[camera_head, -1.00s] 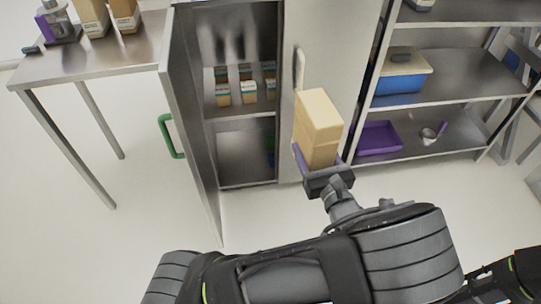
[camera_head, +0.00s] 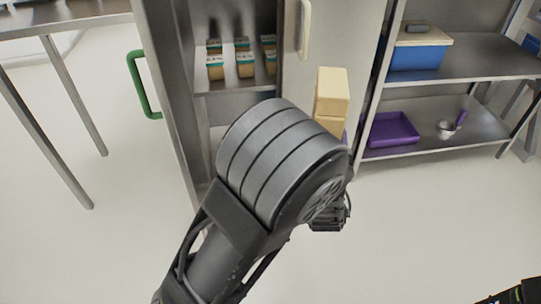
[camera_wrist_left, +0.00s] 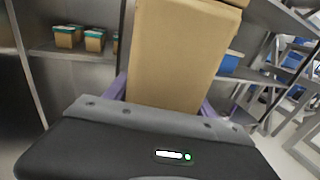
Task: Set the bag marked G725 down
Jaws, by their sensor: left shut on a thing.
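A tan paper bag (camera_head: 332,92) with a folded top stands upright in my left gripper, in front of the cabinet's right door. No marking can be read on it. In the left wrist view the bag (camera_wrist_left: 180,55) fills the upper middle, between the two purple fingers of my left gripper (camera_wrist_left: 163,97), which is shut on it. In the head view my left arm hides most of that gripper and the bag's lower part. My right gripper is not in view.
The open steel cabinet (camera_head: 240,85) holds several small tan boxes (camera_head: 245,64). Its left door with a green handle (camera_head: 142,85) stands open. At right, a steel rack (camera_head: 480,137) carries a purple tray (camera_head: 392,130), a blue bin (camera_head: 418,57) and a small cup. The floor in front is clear.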

